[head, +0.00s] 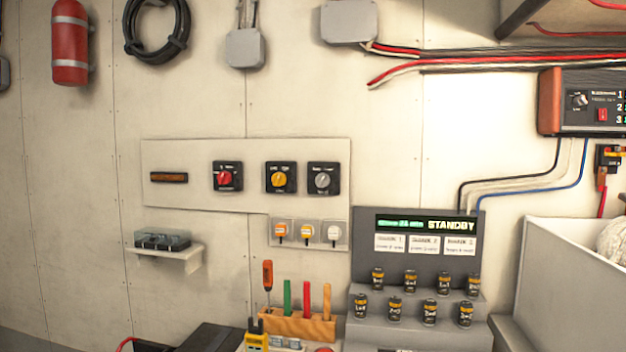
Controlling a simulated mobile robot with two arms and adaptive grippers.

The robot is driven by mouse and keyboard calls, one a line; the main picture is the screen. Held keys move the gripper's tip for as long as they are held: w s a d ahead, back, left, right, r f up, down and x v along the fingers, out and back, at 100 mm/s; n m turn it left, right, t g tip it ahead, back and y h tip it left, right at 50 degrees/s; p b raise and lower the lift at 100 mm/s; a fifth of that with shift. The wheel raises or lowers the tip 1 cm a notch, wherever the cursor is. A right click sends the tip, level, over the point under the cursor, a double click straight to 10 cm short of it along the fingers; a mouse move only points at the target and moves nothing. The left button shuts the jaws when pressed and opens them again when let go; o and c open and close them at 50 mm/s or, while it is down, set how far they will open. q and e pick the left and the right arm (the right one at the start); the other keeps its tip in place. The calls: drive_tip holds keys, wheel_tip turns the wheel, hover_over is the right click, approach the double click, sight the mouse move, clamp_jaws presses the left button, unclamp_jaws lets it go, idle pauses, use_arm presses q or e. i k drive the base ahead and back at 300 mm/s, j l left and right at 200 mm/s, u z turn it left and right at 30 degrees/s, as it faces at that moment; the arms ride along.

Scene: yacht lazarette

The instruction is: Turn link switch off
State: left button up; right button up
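Three rotary switches sit in a row on a pale wall panel (195,160). The left one has a red knob (225,178), the middle one a yellow knob (279,180) and the right one a grey knob (323,180). Each is on a black square plate. Their labels are too small to read surely, so I cannot tell which is the link switch or how each knob is set. Neither of my grippers is in view.
Below the panel are three small tagged holders (307,235) and a small shelf (190,257) with a clear-lidded box (162,240). A grey stepped stand (486,308) with several small cylinders and a STANDBY display (425,224) stands at lower right. A wooden tool rack (297,323) stands left of it.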

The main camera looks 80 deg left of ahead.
sight(279, 179)
drive_tip(key=u, duration=2.95)
drive_tip(key=i+l+u, duration=0.2)
drive_tip(key=l, duration=0.15)
drive_tip(key=i+l+u, duration=0.15)
drive_tip(key=l, duration=0.15)
